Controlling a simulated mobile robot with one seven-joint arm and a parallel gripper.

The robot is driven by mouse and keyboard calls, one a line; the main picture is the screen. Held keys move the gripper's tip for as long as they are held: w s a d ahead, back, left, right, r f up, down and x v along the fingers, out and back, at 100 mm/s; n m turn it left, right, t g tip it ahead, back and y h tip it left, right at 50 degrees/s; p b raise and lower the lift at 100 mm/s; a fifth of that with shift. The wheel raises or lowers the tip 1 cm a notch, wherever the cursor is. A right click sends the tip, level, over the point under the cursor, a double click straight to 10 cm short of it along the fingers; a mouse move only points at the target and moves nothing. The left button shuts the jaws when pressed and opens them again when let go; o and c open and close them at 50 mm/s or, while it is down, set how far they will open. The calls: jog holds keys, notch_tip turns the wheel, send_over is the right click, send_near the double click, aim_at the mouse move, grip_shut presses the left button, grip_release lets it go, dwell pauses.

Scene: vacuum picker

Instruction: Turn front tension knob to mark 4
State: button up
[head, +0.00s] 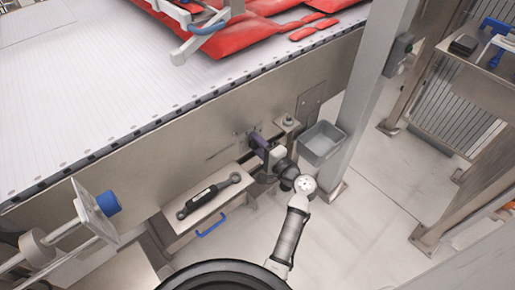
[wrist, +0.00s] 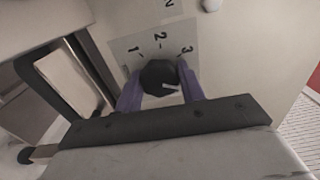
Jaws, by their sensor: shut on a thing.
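The black tension knob (wrist: 159,76) sits on a light dial plate (wrist: 133,44) in the wrist view. Marks 1, 2 and 3 show above the knob; no mark 4 is visible, and the lower right of the dial is hidden by my gripper. A short white line on the knob lies toward its lower right, clockwise of mark 3. My gripper (wrist: 160,92) has its purple fingers shut on the knob, one on each side. In the head view my gripper (head: 257,139) is against the conveyor's side panel, and its fingers hide the knob.
The conveyor (head: 120,80) carries red packs (head: 240,38). A grey bin (head: 322,143) and an upright post (head: 372,90) stand right of my gripper. A wrench-like tool (head: 208,196) lies on a box (head: 180,222) to the left. Floor is open at lower right.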

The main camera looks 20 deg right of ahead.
dwell(0.3)
jog(key=o, duration=1)
jog(key=b+v, duration=0.2)
jog(key=v, duration=1.1)
jog(key=shift+s+d, duration=0.1)
jog(key=shift+s, duration=0.3)
